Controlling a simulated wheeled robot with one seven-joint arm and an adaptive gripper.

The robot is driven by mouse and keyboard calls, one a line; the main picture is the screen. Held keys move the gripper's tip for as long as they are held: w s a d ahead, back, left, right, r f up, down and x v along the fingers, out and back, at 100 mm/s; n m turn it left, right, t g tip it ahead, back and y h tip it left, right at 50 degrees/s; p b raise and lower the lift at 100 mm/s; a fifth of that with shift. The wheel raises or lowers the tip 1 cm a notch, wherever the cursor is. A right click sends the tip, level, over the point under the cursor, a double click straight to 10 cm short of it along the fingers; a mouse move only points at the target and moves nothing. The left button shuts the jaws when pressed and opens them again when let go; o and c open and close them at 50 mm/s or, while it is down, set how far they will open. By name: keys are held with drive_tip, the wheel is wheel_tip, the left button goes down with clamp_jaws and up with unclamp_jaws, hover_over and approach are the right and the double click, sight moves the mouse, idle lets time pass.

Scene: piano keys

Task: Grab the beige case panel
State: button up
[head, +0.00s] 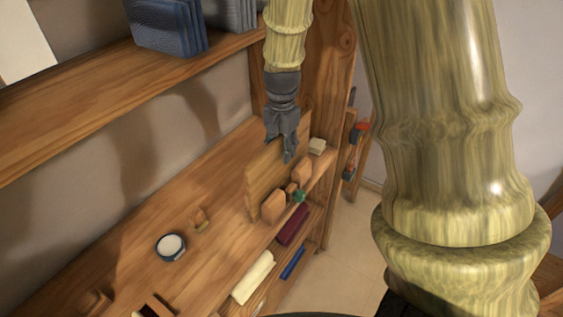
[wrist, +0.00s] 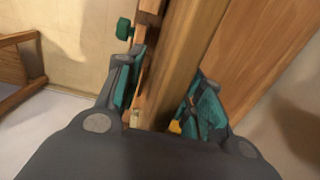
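A tan wooden panel (head: 259,183), which looks like the beige case panel, stands upright on the wooden bench. Wooden clamp blocks (head: 273,206) with a green knob (head: 299,196) stand against its front side. My gripper (head: 284,148) points down at the panel's upper right part. In the wrist view the panel (wrist: 187,55) runs between the two teal-padded fingers of my gripper (wrist: 168,72). The fingers are apart, one on each side, with a gap visible on the left. Firm contact is not visible. The panel's lower part is hidden in the wrist view.
A shelf (head: 130,80) with blue boxes (head: 167,27) hangs above.

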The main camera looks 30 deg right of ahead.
drive_tip(key=shift+f, duration=0.65)
clamp_jaws()
